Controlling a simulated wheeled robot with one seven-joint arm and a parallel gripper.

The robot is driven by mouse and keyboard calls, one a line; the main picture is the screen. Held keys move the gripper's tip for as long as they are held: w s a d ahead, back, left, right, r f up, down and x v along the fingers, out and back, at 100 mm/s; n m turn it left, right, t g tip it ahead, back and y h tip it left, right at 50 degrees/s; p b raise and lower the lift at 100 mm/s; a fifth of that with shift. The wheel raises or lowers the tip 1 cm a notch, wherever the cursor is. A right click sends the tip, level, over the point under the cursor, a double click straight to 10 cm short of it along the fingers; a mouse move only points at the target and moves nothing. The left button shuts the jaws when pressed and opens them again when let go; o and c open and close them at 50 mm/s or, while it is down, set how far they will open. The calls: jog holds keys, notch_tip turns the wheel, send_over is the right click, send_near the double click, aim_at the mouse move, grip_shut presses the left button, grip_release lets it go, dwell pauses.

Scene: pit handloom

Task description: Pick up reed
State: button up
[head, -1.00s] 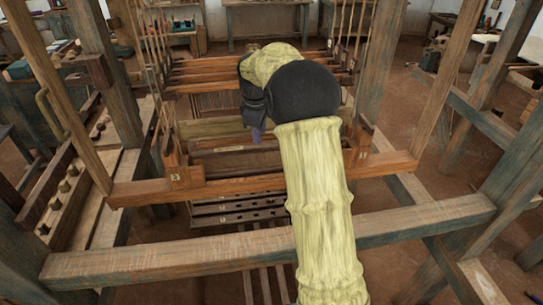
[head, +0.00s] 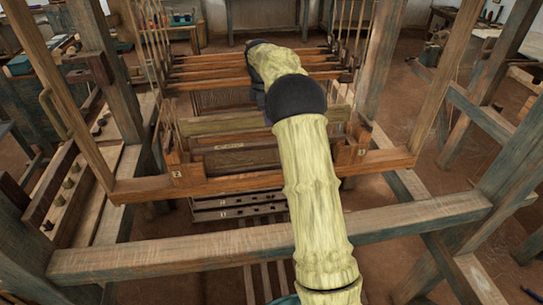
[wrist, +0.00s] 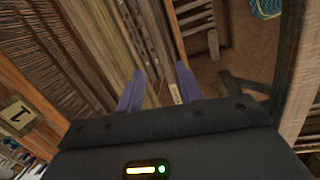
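The likely reed is a dark panel of fine upright slats (head: 225,101) set across the loom behind a pale wooden bar. In the wrist view a similar slatted panel (wrist: 40,45) lies at the upper left, but I cannot be sure it is the same part. My gripper (wrist: 160,67) has two purple fingers spread apart with nothing between them. It points down over long wooden bars, to the right of the slatted panel. In the head view my arm hides the fingers and part of the loom behind them.
A brown front beam (head: 255,184) and a grey-green crossbeam (head: 180,252) span the loom. Thick posts (head: 378,60) stand on both sides. A plate marked 1 (wrist: 17,117) shows at the left of the wrist view. Bare floor (head: 400,110) lies to the right.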

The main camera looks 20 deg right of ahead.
jog(key=p, duration=0.2)
send_near(271, 142)
jog(key=f, duration=0.3)
jog(key=d+f, duration=0.1)
jog(key=f, duration=0.1)
jog(key=shift+f, duration=0.15)
jog(key=shift+w+d+f+p, duration=0.15)
jog(key=shift+f+p, duration=0.35)
jog(key=shift+f, duration=0.35)
jog(key=shift+w+d+f+p, duration=0.15)
jog(key=shift+f+p, duration=0.3)
jog(key=shift+f, duration=0.4)
jog(key=shift+w+f+p, duration=0.15)
jog(key=shift+f+p, duration=0.35)
jog(key=shift+f, duration=0.35)
grip_shut()
jog(key=shift+w+r, duration=0.1)
jog(key=shift+r, duration=0.1)
